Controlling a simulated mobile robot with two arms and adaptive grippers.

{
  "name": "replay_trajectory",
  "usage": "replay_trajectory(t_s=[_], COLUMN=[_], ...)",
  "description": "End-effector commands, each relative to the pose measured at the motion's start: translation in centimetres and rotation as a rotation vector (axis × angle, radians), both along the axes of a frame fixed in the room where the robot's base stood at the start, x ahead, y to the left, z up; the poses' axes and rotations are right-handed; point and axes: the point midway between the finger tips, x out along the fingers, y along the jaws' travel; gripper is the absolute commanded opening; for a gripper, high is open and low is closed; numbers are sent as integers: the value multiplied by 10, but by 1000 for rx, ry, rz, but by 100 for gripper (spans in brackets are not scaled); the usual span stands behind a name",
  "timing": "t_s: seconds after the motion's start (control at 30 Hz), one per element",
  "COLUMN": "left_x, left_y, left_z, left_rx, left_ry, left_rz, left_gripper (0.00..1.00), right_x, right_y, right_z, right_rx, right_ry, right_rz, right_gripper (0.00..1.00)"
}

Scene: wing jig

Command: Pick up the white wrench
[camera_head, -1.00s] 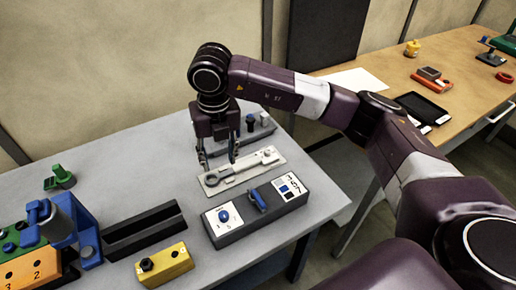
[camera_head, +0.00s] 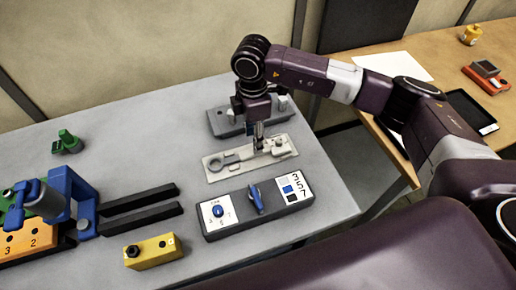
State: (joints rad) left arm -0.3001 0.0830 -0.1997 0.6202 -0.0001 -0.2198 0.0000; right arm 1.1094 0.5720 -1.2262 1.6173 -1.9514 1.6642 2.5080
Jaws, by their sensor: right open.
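A pale grey-white wrench (camera_head: 243,156) lies flat on a light rectangular plate (camera_head: 218,177) on the grey table. Its ring end points left and its other end lies to the right. My left gripper is not in view.
A dark grey control box (camera_head: 258,208) with blue knobs lies in front of the plate. A grey holder (camera_head: 228,122) with pegs stands close behind it. A yellow block (camera_head: 155,252), black rails (camera_head: 140,208) and a blue fixture (camera_head: 78,199) are to the left.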

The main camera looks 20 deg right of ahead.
Motion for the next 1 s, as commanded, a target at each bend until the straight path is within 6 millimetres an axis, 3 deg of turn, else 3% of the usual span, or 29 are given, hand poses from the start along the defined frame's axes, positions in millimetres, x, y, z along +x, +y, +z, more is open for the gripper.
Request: replay_trajectory(t_s=[0.2, 0.33, 0.63, 1.0], left_x=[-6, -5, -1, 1], left_y=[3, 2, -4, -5], left_z=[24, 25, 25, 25], left_rx=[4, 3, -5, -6], left_ry=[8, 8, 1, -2], left_rz=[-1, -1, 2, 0], left_gripper=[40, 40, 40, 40], right_x=[-6, -5, -4, -4], right_y=[-8, -7, -6, -6], right_z=[-27, -44, -50, -50], right_rx=[-2, 0, 0, 0], right_ry=[5, 2, -1, -1], right_rz=[-1, 0, 1, 1], right_gripper=[41, 41, 40, 0])
